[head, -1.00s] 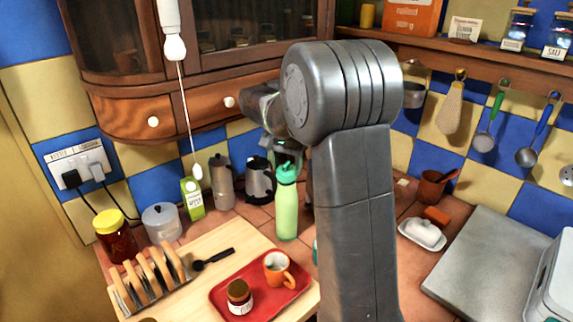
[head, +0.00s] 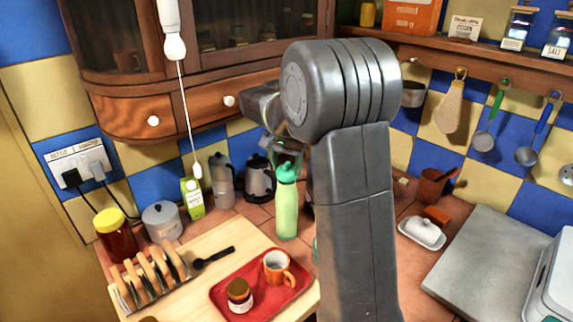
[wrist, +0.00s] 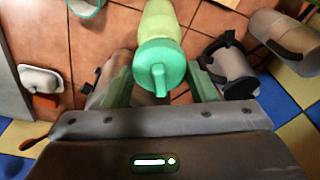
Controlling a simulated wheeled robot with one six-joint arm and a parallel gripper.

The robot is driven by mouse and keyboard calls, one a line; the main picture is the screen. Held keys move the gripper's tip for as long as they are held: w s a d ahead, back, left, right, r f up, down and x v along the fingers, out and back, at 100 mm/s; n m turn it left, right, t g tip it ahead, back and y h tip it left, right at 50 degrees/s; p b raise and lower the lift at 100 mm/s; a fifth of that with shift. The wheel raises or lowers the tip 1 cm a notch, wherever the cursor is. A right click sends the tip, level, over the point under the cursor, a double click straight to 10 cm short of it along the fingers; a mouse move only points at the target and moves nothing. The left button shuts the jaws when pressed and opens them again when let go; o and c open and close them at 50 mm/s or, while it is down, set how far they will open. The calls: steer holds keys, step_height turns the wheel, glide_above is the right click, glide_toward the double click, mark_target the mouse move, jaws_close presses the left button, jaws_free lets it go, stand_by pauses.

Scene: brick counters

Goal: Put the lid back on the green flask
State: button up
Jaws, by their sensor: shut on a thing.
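The green flask (head: 286,215) stands upright on the tiled counter behind the wooden board. Its teal lid (head: 286,172) is at the flask's mouth, in line with the body, and no gap shows between them. I cannot tell if it is fully seated. In the wrist view the lid (wrist: 158,62), with its small loop, lies between my two fingers, and the pale body of the flask (wrist: 160,20) extends beyond it. My gripper (head: 288,157) is shut on the lid from above. My arm hides part of the counter to the right of the flask.
A red tray (head: 219,295) with a mug (head: 277,265) and a jar lies in front. A butter dish (head: 422,232) is at right.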

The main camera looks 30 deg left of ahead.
stand_by(0.4)
steer(key=o, duration=1.5)
steer(key=shift+r+p, duration=3.05)
steer(key=shift+r, duration=0.5)
steer(key=shift+c, duration=0.2)
jaws_close()
